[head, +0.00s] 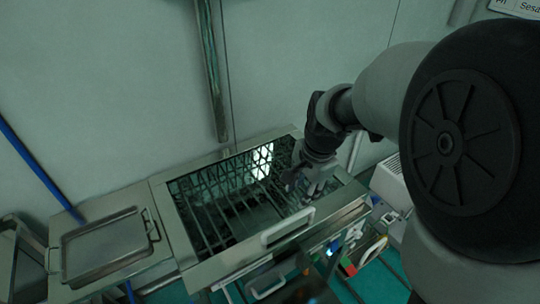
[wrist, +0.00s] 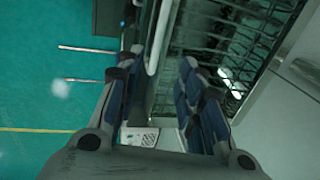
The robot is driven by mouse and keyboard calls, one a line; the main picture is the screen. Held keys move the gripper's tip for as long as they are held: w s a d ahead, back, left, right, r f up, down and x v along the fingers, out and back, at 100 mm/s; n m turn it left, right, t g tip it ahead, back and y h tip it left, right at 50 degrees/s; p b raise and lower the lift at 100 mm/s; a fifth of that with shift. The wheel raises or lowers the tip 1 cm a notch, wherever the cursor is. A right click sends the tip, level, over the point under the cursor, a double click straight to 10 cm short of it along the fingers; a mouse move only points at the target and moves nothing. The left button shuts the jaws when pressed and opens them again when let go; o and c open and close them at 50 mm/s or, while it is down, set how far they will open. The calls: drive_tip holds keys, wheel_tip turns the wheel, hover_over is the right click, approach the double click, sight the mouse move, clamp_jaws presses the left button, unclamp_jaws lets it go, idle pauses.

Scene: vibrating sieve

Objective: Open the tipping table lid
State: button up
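The tipping table (head: 195,272) is a metal box in the middle of the head view. Its top is a metal frame around a dark see-through area with a grid; the lid appears down flat. A pale bar handle (head: 287,226) sits on the front edge. My gripper (head: 303,190) is above the right part of the top, just behind the handle. In the wrist view my gripper (wrist: 155,85) has its fingers spread apart. A pale bar that looks like the handle (wrist: 158,45) runs between them, apparently untouched. Exact contact cannot be told.
A shallow metal tray (head: 105,248) with handles sits to the left. A lower handle (head: 268,288) is below the front edge. Coloured items (head: 355,262) lie at the lower right, near a white device (head: 390,182). The wall stands close behind. Green floor (wrist: 45,100) is open in front.

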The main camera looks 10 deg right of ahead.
sight(290, 219)
drive_tip(key=w+f+b, duration=0.1)
drive_tip(key=f, duration=0.4)
drive_tip(key=w+f+b, duration=0.1)
drive_tip(key=f+b, duration=0.1)
drive_tip(key=f, duration=0.3)
drive_tip(key=w+a+f+b, duration=0.1)
drive_tip(key=f+b, duration=0.1)
drive_tip(key=f, duration=0.4)
drive_tip(key=shift+a+f, duration=0.1)
drive_tip(key=shift+c, duration=0.2)
drive_tip(key=shift+s, duration=0.1)
clamp_jaws()
